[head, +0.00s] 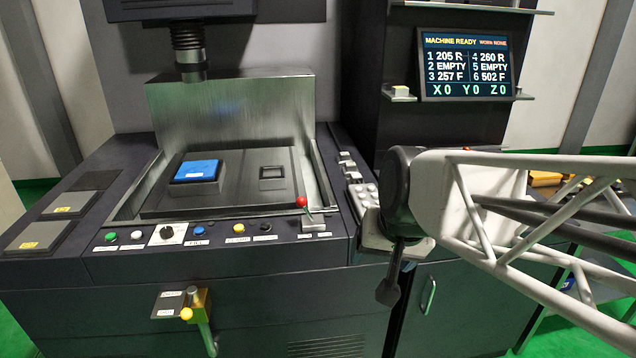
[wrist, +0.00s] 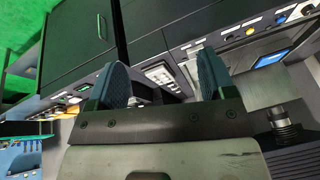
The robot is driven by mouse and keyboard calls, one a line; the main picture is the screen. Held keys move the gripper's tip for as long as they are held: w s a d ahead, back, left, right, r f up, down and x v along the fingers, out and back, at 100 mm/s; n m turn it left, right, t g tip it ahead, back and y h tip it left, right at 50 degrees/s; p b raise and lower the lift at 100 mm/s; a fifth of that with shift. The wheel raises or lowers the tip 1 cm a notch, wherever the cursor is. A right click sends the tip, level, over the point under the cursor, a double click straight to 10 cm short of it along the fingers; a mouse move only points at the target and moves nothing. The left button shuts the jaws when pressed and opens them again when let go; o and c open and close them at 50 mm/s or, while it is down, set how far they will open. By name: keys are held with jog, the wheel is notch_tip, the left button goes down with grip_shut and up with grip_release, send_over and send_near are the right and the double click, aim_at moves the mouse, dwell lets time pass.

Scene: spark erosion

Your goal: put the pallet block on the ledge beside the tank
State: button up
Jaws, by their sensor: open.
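A block with a blue top (head: 197,171), which I take for the pallet block, sits on the dark plate in the left half of the open tank (head: 230,110). A blue patch (wrist: 271,58) at the right of the wrist view looks like the same block. The ledge on the tank's left carries two grey plates (head: 62,206); which ledge is meant I cannot tell. My gripper (head: 390,280) hangs in front of the machine's right front corner, well right of the block. In the wrist view its two fingers (wrist: 163,85) stand apart, with nothing held between them.
A row of buttons and a red-tipped lever (head: 302,202) line the tank's front edge. A dark machine head (head: 190,60) hangs above the tank. Small grey pieces (head: 347,165) stand along the right side. A valve handle (head: 195,305) juts from the front. A screen (head: 465,65) stands on a shelf.

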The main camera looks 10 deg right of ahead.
jog(key=s+d+f+n+g+h, duration=0.1)
jog(key=s+d+f+n, duration=0.1)
jog(key=s, duration=0.5)
jog(key=shift+s+f+g, duration=0.25)
jog(key=shift+f+g, duration=0.05)
jog(key=shift+f, duration=0.1)
dwell(0.7)
